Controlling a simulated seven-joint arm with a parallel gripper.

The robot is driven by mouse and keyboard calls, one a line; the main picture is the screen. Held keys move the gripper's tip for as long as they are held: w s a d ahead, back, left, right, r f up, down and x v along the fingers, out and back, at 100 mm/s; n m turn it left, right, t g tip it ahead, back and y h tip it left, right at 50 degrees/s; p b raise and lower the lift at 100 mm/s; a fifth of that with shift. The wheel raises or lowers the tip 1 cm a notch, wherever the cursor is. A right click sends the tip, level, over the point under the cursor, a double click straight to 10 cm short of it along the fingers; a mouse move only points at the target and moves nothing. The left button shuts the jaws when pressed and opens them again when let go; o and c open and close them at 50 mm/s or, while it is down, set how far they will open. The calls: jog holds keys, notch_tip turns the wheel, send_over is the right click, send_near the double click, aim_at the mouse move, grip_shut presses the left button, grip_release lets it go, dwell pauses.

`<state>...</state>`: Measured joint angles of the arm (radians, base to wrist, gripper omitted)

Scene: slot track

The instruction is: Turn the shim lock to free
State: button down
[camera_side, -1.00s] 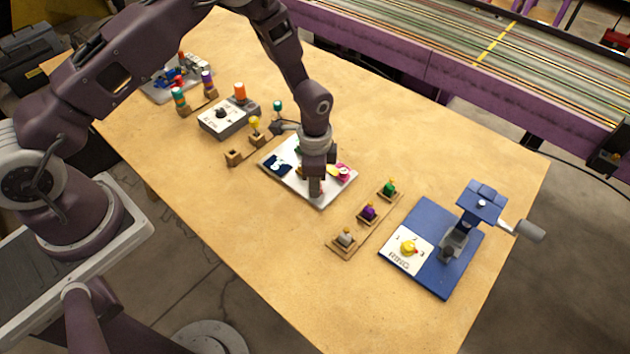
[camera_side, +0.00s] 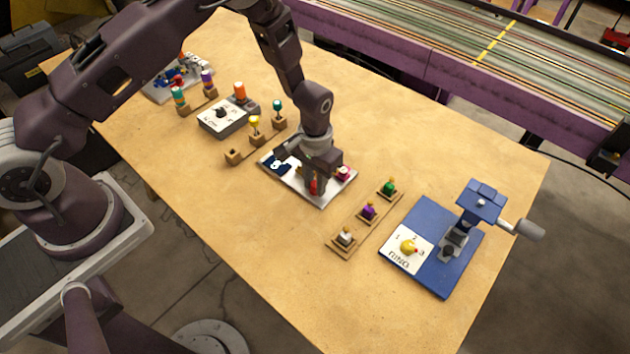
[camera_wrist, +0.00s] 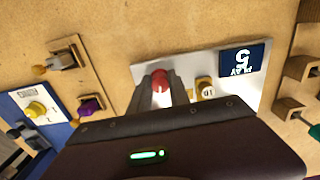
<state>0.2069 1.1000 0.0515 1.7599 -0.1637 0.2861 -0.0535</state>
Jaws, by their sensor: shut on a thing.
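A white plate (camera_side: 300,190) lies mid-table, partly hidden under my gripper in the side view. It carries a dark blue label (camera_side: 280,164), a pink part (camera_side: 343,172) and a red part (camera_side: 313,187). In the wrist view the rounded top of the red part (camera_wrist: 160,77) shows between my two fingers. My gripper (camera_wrist: 162,88) points down and is shut on this red part. A small yellowish part (camera_wrist: 205,88) stands beside the fingers. I cannot read any shim lock marking, and my gripper body hides much of the plate.
A rack with green, purple and white pieces (camera_side: 368,212) stands right of the plate. A blue base (camera_side: 430,270) with a yellow knob (camera_side: 408,247) and a crank is further right. Yellow and teal pegs (camera_side: 255,125) stand behind left. Bare table lies in front.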

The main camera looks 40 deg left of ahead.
jog(key=shift+n, duration=1.2)
jog(key=c, duration=1.2)
grip_release()
notch_tip(320, 180, up, 7)
jog(key=shift+r, duration=0.1)
